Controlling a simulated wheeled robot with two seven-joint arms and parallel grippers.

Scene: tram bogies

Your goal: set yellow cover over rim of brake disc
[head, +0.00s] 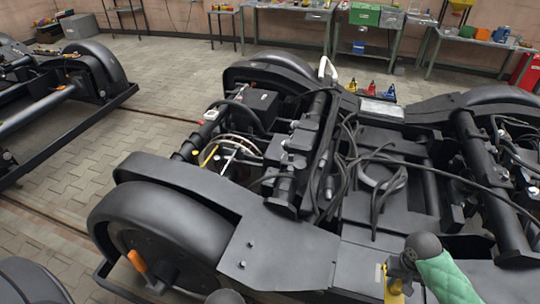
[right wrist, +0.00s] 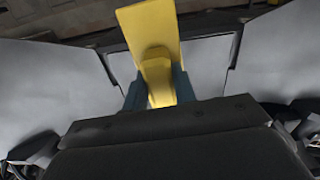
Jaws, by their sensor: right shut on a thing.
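The yellow cover (right wrist: 146,32) is held between the dark fingers of my right gripper (right wrist: 158,82) in the right wrist view. It is a flat yellow plate with a raised tab. In the head view, the cover (head: 391,290) shows partly beneath my right gripper (head: 402,284) at the bottom right, over the near side of the bogie frame. Curved pale edges on the axle, which may be the brake disc (head: 236,146), show left of centre, well away from the cover. I cannot make out the disc's rim clearly. My left gripper's fingers are not visible.
The black bogie (head: 290,240) fills the middle, with a large wheel (head: 150,238) at the near left and loose cables (head: 385,185) across it. Another bogie (head: 62,80) stands at the left. Open paved floor (head: 100,170) lies between them. Workbenches (head: 300,14) line the back wall.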

